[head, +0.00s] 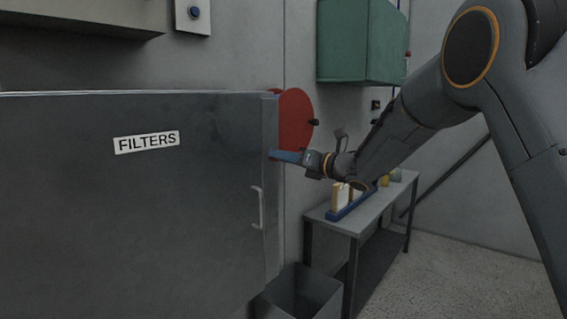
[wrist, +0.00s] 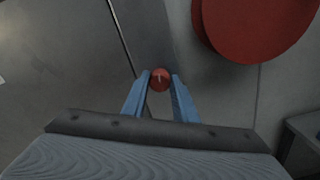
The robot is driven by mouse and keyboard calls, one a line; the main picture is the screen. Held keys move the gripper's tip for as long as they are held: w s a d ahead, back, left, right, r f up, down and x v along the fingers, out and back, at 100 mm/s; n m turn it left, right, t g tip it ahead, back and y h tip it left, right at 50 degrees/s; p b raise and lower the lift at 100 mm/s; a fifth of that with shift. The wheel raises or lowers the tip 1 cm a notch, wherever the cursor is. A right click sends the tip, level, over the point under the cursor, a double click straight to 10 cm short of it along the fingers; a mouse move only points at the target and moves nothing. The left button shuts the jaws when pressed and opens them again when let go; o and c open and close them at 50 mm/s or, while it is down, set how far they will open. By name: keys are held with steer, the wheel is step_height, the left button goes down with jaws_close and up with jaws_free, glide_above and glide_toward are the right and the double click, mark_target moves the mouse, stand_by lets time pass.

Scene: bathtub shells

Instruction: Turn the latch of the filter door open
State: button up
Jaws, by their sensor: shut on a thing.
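The filter door (head: 200,210) is a dark grey panel with a "FILTERS" label (head: 146,142) and a pale vertical handle (head: 258,208) near its right edge. It looks shut in the head view. My gripper (wrist: 161,82) has its blue fingers closed on a small round red knob (wrist: 161,77) beside the door's right edge, which I take to be the latch. In the head view my gripper (head: 275,154) reaches the door's right edge from the right, and its fingertips hide the knob. Which way the latch is turned cannot be told.
A red disc (head: 294,122) stands just behind the gripper, near the wall. A grey bench (head: 372,205) with a blue tray (head: 345,212) is below my arm. A dark open bin (head: 300,292) stands below the door edge. A green cabinet (head: 360,42) hangs above.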

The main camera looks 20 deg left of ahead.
steer(key=shift+f+m+b, duration=0.15)
steer(key=shift+m+b, duration=1.2)
steer(key=shift+m, duration=6.35)
steer(key=o, duration=1.1)
steer(key=shift+c, duration=0.2)
steer(key=b+v, duration=0.2)
steer(key=v, duration=0.5)
steer(key=shift+d, duration=0.4)
